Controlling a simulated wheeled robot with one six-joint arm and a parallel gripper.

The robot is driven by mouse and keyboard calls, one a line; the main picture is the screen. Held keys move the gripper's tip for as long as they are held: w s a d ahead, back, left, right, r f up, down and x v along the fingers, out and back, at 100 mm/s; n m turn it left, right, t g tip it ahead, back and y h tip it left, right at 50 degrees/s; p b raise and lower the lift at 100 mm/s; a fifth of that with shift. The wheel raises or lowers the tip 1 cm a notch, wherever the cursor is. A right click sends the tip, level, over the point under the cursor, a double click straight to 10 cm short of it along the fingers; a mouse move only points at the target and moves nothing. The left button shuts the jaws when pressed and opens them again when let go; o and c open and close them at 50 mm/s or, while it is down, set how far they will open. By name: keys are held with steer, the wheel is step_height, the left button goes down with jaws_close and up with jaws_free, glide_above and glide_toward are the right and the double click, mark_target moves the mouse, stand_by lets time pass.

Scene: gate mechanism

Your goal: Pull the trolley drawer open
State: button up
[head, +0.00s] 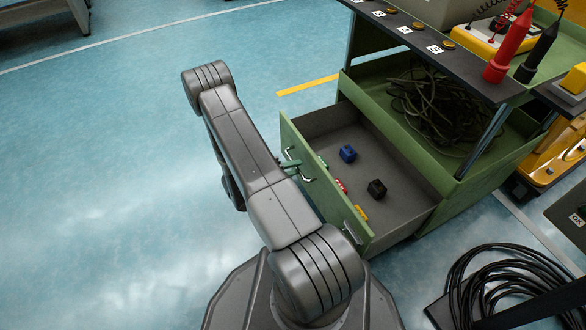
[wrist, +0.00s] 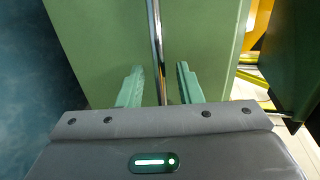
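The green trolley drawer (head: 330,190) stands well out from the trolley (head: 470,165), with its grey inside showing. A metal bar handle (head: 307,177) is on its front; the handle also shows in the wrist view (wrist: 156,45) as a shiny upright bar. My gripper (head: 290,164) is at the drawer front, by the handle. In the wrist view my gripper's green fingers (wrist: 160,85) stand apart, one on each side of the bar, with a gap on both sides. The fingers are open and not closed on the handle.
In the drawer lie a blue block (head: 348,153), a black block (head: 377,189) and small coloured pieces. Coiled cable (head: 435,105) fills the tray behind. A black cable coil (head: 510,285) lies at the lower right. The blue floor (head: 110,150) to the left is clear.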

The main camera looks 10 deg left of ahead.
steer(key=p+v, duration=0.3)
steer(key=v, duration=1.1)
steer(key=shift+p, duration=0.3)
steer(key=shift+w+d, duration=0.1)
steer(key=shift+d, duration=0.05)
steer(key=b+x, duration=0.3)
steer(key=x, duration=1)
steer(key=shift+w+d+b, duration=0.2)
steer(key=shift+d+b, duration=0.05)
steer(key=shift+b, duration=0.05)
steer(key=shift+f, duration=0.1)
